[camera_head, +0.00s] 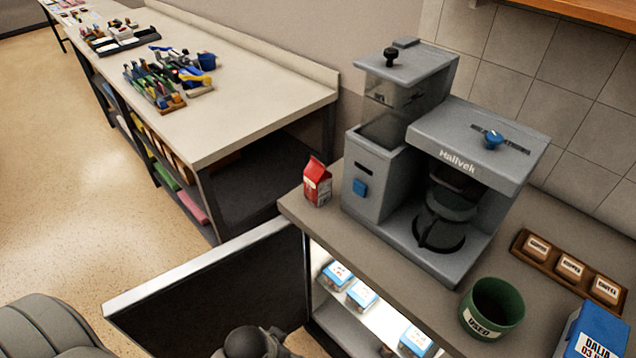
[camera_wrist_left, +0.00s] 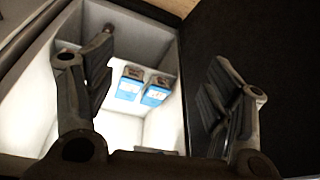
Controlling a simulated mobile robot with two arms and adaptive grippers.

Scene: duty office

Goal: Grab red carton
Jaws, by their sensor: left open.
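A small red and white carton (camera_head: 317,183) stands upright on the counter's left corner in the head view, just left of the grey coffee machine. It is not visible in the left wrist view. My left gripper (camera_wrist_left: 160,62) is open in the left wrist view, with nothing between its fingers. It faces a lit compartment that holds blue and white cartons (camera_wrist_left: 154,94). In the head view, dark parts of my left arm show at the bottom edge; its fingers cannot be made out there. My right gripper is not in view.
The coffee machine (camera_head: 440,160) stands right of the red carton. An open door (camera_head: 205,290) juts left below the counter, beside the lit compartment with blue cartons (camera_head: 362,294). A green cup (camera_head: 492,307), a wooden tray (camera_head: 543,262) and a blue box (camera_head: 597,335) stand further right.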

